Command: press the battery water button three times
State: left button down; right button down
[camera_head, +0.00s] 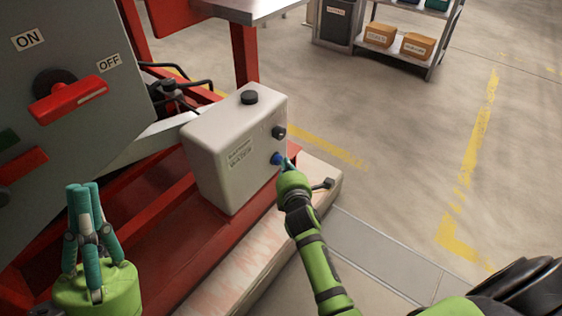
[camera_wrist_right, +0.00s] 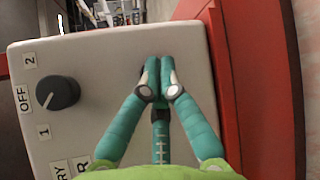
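The battery water box is a white-grey case (camera_head: 218,160) on the red frame, with a label on its front. On its right side a blue button (camera_head: 276,158) sits below a black knob (camera_head: 279,132). My right gripper (camera_head: 287,164) is shut, its fingertips at the blue button; I cannot tell whether they press it. In the right wrist view the shut fingers (camera_wrist_right: 159,72) point at the box face (camera_wrist_right: 105,75) and hide the button. The knob (camera_wrist_right: 58,93) there has OFF, 1 and 2 labels. My left gripper (camera_head: 85,190) is shut, empty and points up.
A grey panel (camera_head: 70,115) with ON and OFF labels and red handles stands at the left. A black cap (camera_head: 249,97) is on the box top. A shelf with boxes (camera_head: 400,40) stands far back.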

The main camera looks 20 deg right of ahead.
jog(key=shift+w+a, duration=0.25)
jog(key=shift+w, duration=0.1)
dwell(0.3)
dwell(0.4)
jog(key=shift+s+d+p, duration=0.35)
jog(key=shift+s, duration=0.2)
jog(key=shift+s+d+p, duration=0.3)
jog(key=shift+s, duration=0.2)
jog(key=shift+s+d+p, duration=0.45)
jog(key=shift+s, duration=0.25)
jog(key=shift+s+d+p, duration=0.4)
jog(key=shift+s, duration=0.35)
jog(key=shift+s+d+p, duration=0.45)
jog(key=shift+s, duration=0.25)
